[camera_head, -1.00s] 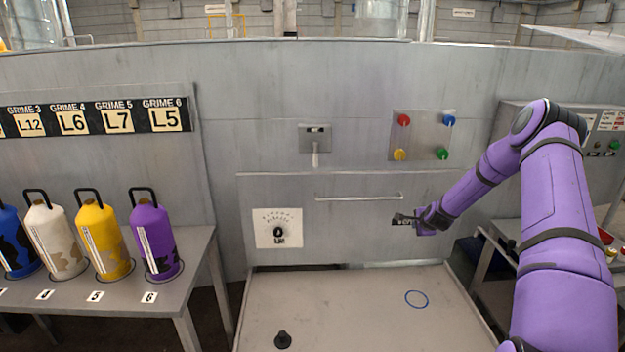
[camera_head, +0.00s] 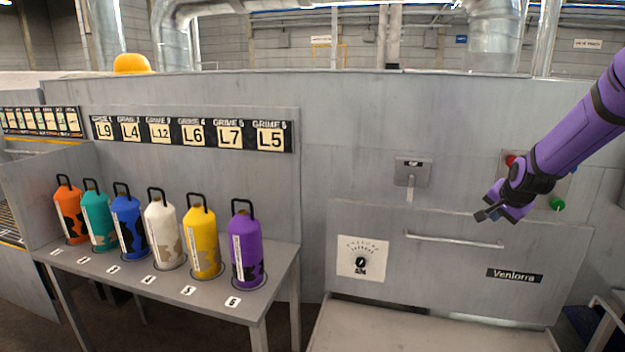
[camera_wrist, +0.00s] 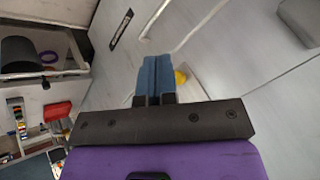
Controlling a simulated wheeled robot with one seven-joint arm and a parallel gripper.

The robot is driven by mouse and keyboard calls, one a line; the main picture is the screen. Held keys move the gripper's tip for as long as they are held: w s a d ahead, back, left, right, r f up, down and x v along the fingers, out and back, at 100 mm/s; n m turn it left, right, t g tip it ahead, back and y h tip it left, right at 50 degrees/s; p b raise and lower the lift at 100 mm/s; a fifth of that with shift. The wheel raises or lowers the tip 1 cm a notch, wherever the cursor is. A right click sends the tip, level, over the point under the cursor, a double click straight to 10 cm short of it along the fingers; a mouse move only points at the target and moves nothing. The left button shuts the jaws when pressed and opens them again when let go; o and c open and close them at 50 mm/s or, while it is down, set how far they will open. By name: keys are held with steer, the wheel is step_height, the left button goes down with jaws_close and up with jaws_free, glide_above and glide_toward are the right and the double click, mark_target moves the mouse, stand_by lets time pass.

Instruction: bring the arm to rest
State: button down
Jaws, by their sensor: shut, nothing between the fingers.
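My gripper (camera_head: 483,215) is at the right in the head view, at the end of my purple arm, in front of the grey panel. It points left and a little down. In the wrist view my gripper's fingers (camera_wrist: 156,75) are pressed together with nothing between them. In the head view the gripper is apart from the panel's handle bar (camera_head: 455,241), which lies just below it. My upper arm runs out of the picture at the right.
A table (camera_head: 262,302) at the left bears several coloured cylinders, the purple one (camera_head: 246,255) nearest. A dial (camera_head: 361,260) and a spout (camera_head: 411,178) are on the panel. My arm partly hides the coloured buttons; a green one (camera_head: 557,203) shows. The tray (camera_head: 420,330) below looks clear.

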steer(key=s+a+r+n+g, duration=0.1)
steer(key=s+a+r+n, duration=0.2)
steer(key=s+a+r, duration=0.55)
steer(key=s+a+r+n, duration=0.3)
steer(key=s+a+r, duration=0.25)
steer(key=s, duration=0.55)
steer(key=s+a+r+n, duration=0.1)
steer(key=s+a+n, duration=0.1)
steer(key=s, duration=0.8)
steer(key=s+a+n+g+y, duration=0.1)
steer(key=s+n, duration=0.2)
steer(key=s, duration=0.7)
steer(key=shift+s+a+r, duration=0.15)
steer(key=shift+a+r, duration=0.25)
steer(key=shift+d, duration=0.1)
